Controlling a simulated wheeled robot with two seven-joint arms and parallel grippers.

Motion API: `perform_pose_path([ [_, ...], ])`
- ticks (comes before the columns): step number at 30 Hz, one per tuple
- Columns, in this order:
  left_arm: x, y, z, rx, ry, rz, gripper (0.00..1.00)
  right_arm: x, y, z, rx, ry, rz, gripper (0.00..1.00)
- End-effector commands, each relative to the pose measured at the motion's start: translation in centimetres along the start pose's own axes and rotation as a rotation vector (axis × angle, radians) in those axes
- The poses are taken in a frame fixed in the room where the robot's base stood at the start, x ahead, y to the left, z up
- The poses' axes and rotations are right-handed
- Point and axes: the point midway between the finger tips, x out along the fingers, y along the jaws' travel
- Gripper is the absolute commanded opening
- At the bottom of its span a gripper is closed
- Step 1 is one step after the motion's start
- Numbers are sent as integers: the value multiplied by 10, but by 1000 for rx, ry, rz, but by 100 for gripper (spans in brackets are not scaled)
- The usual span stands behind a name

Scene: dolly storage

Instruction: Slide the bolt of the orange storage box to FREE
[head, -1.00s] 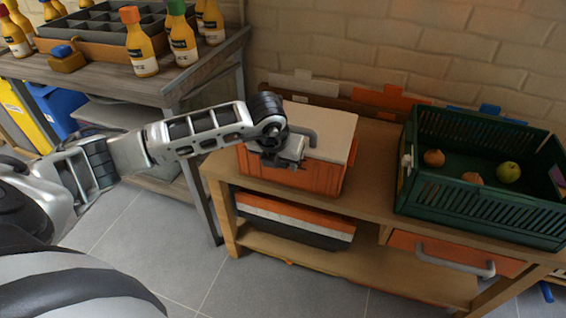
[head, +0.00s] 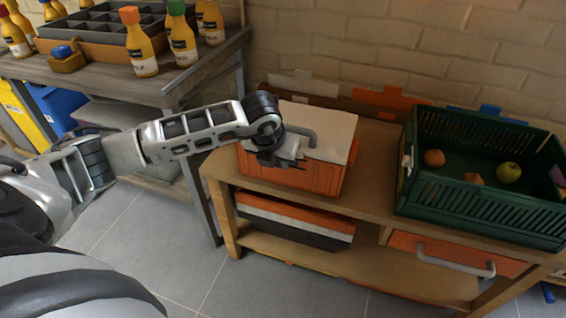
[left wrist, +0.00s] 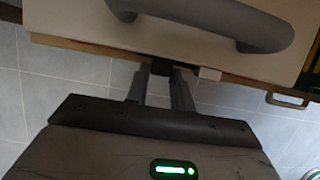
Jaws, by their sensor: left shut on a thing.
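The orange storage box (head: 320,179) stands on the left part of the wooden bench, with a pale lid (head: 335,125) and a grey handle. In the left wrist view the lid (left wrist: 190,55) and the curved handle (left wrist: 215,18) fill the top. My left gripper (head: 284,160) is at the box's upper front edge, left of middle. In the left wrist view the gripper (left wrist: 160,84) is shut on a small dark piece (left wrist: 161,67) at the lid's front edge, apparently the bolt's knob. The bolt's markings cannot be read. My right gripper is out of view.
A green crate (head: 470,210) with several fruits stands on the bench to the right. Below it is an orange drawer (head: 445,252) with a grey handle. A table (head: 190,95) with bottles stands at the left. The floor in front is clear.

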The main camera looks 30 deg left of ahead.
Motion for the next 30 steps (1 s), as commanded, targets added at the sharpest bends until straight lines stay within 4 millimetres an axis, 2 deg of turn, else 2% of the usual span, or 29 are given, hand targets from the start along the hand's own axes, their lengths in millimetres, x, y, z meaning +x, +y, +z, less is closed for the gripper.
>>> perform_pose_path([
  [12,0,14,-1,-1,1,2,14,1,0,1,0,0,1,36],
  [22,0,16,0,-1,2,3,14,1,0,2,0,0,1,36],
  [23,0,16,0,-2,2,4,29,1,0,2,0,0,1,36],
  [25,0,16,0,-2,1,4,48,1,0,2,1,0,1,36],
  [30,0,16,0,-1,1,2,49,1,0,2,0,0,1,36],
])
